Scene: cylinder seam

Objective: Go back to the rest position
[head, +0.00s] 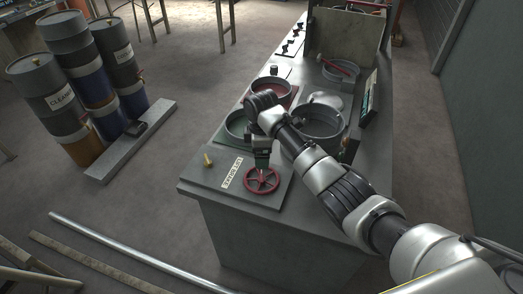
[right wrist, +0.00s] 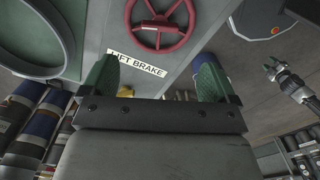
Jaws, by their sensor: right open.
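My right arm comes in from the right in the head view. Its gripper (head: 262,158) is above the near end of the grey bench, just behind the red handwheel (head: 262,180). In the right wrist view my right gripper (right wrist: 157,66) shows two green fingers spread apart with nothing between them. The red handwheel (right wrist: 160,24) and the "LIFT BRAKE" label (right wrist: 137,64) lie beyond the fingers, apart from them. My left gripper does not show in the head view. Part of another arm with a small gripper (right wrist: 274,68) shows at the right of the wrist view; its jaws are too small to judge.
The grey bench (head: 225,190) carries round tubs (head: 318,122), a yellow knob (head: 207,160) and a red-handled tool (head: 338,67). Stacked drums (head: 82,82) stand on the left beside a low grey slab (head: 135,143). A metal pipe (head: 130,250) lies on the floor in front.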

